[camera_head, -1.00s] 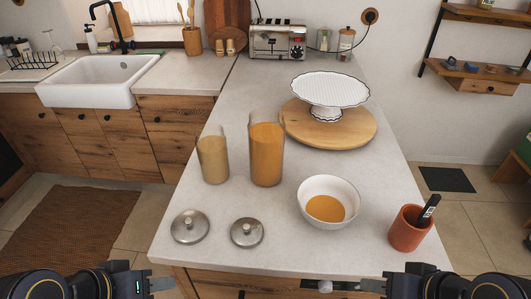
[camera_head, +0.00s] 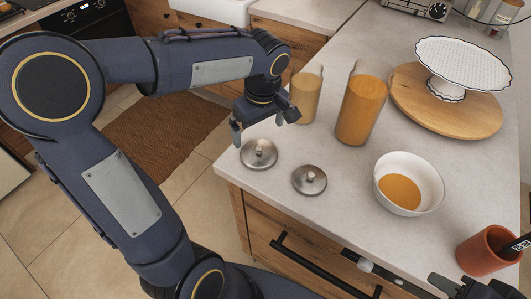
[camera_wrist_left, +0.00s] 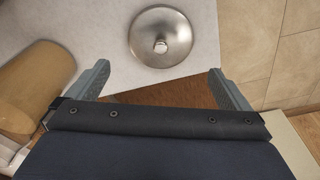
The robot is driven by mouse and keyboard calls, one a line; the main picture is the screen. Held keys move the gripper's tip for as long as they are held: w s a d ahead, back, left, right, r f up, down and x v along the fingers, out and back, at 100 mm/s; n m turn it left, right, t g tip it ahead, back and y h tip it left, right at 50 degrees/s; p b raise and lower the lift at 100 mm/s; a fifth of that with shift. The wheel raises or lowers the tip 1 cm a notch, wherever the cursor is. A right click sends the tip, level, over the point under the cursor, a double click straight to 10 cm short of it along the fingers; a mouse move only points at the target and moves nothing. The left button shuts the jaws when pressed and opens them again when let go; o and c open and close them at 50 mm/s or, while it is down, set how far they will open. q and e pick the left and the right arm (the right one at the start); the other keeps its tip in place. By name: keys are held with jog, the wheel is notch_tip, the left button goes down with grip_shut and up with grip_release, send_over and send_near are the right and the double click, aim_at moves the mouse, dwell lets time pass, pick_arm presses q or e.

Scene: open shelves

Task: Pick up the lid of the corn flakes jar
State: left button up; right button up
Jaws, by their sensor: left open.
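Two round metal lids with knobs lie flat on the counter: a larger left lid (camera_head: 259,154) and a smaller right lid (camera_head: 310,180). A shorter jar with pale tan contents (camera_head: 306,98) and a taller jar with orange contents (camera_head: 361,108) stand behind them. No label shows which is the corn flakes jar. My left gripper (camera_head: 265,126) is open and empty, just behind the left lid. In the left wrist view, one lid (camera_wrist_left: 160,36) lies ahead of the open fingers (camera_wrist_left: 159,70), apart from them. My right gripper (camera_head: 458,285) is partly visible at the bottom right.
A white bowl with orange contents (camera_head: 421,167) and a terracotta cup (camera_head: 481,252) stand to the right. A cake stand (camera_head: 463,62) sits on a round wooden board (camera_head: 447,115) behind. The counter's front edge (camera_head: 300,237) runs close before the lids.

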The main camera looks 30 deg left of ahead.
aim_at(259, 147)
pick_arm(q)
notch_tip(259, 147, down, 8)
jog(key=shift+a+r+p, duration=0.1)
jog(key=shift+r+p, duration=0.05)
jog(key=shift+p, duration=0.15)
jog(key=c, duration=0.7)
jog(key=shift+w+r, duration=0.1)
